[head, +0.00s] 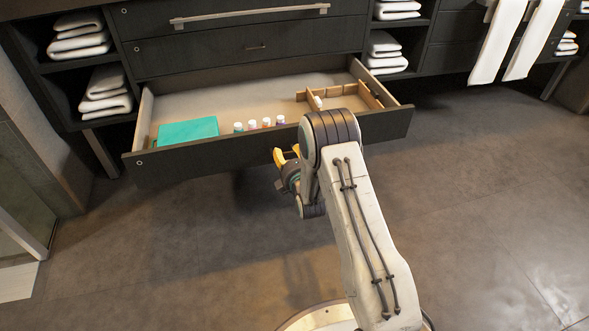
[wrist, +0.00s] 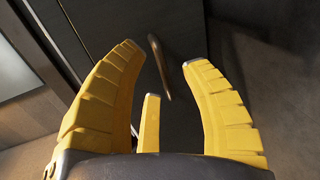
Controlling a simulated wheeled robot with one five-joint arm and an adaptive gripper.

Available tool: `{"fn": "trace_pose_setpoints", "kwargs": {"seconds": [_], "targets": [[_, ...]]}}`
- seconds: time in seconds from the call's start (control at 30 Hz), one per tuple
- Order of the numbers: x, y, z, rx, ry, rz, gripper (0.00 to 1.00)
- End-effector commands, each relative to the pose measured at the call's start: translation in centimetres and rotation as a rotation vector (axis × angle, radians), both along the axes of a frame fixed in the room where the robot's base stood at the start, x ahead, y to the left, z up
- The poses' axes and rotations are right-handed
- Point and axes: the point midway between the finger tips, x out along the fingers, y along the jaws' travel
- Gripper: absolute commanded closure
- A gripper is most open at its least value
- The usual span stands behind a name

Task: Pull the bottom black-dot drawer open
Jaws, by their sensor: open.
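The bottom drawer (head: 220,155) is dark with a small light dot at the left end of its front. It stands pulled out from the cabinet, with its inside showing. My gripper (head: 284,158) is at the drawer's front, near its middle, partly hidden by my arm. In the wrist view, my gripper's yellow fingers (wrist: 163,57) are spread open. The slim metal handle (wrist: 158,66) of the dark drawer front shows between the fingers, which are not closed on it. Whether any finger touches the handle I cannot tell.
In the drawer lie a teal box (head: 187,131), several small capped bottles (head: 259,124) and a wooden divider (head: 345,93). A closed drawer (head: 200,52) is above. Folded towels (head: 107,90) fill side shelves. The floor (head: 480,190) in front is clear.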

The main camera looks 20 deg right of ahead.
Motion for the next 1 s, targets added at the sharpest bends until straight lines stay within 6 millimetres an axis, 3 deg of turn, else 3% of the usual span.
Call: {"fn": "trace_pose_setpoints", "kwargs": {"seconds": [0.5,0.7,1.0], "targets": [[-7.2,0.1,1.5,0.000,0.002,0.000,0.58],[-8.8,0.1,1.8,0.000,0.001,0.000,0.58],[-9.5,0.1,2.1,0.000,0.000,0.000,0.58]]}}
